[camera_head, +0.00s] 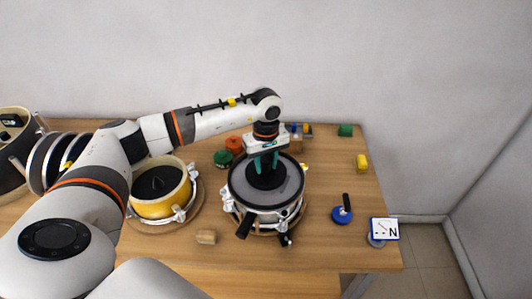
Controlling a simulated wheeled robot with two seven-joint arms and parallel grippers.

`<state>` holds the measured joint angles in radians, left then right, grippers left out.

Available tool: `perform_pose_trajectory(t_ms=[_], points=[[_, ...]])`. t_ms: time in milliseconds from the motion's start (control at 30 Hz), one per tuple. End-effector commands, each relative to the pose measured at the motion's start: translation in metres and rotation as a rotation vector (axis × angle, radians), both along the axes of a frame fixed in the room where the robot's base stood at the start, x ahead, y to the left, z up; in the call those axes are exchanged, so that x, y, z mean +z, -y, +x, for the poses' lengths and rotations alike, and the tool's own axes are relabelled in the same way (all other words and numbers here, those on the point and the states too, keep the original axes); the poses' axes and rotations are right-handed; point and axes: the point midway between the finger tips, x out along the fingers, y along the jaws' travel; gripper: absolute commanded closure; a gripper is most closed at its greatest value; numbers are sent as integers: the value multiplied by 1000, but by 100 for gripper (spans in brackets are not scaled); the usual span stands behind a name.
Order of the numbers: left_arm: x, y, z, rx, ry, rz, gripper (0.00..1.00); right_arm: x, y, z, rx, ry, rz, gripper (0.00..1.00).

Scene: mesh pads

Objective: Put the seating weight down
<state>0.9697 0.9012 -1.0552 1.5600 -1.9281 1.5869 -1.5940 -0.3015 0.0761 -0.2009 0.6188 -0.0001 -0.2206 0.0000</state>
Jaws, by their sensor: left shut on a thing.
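The seating weight (267,182) is a dark, round-based thing below my left gripper. It appears to rest on, or just above, the grey mesh top of a round white-and-silver drum (262,212); I cannot tell whether it touches. My left gripper (266,168) points straight down with its teal fingers shut on the weight's upper part, which the fingers mostly hide. My right gripper is not in view.
A yellow drum (160,205) with a dark top stands left of the white one, and more round frames stand at the far left.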

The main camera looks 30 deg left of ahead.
Motion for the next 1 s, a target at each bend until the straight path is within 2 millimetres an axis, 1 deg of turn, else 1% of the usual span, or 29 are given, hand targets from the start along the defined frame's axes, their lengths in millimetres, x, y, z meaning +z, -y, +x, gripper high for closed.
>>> perform_pose_trajectory(t_ms=[33,100,467,500,567,600,633,933,1000], points=[[0,0,2,1,6,-3,100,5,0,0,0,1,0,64],[-5,0,2,0,9,-2,100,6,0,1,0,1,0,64],[-10,0,3,0,11,-2,100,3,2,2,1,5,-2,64],[-14,0,0,-1,1,0,62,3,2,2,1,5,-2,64],[-14,0,0,-1,1,0,52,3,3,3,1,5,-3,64],[-14,0,0,-1,1,0,46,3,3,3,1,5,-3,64],[-14,0,0,-1,1,0,43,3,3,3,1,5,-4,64],[-12,0,0,0,1,0,43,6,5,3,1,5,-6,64],[-9,0,1,0,4,0,43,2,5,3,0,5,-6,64]])
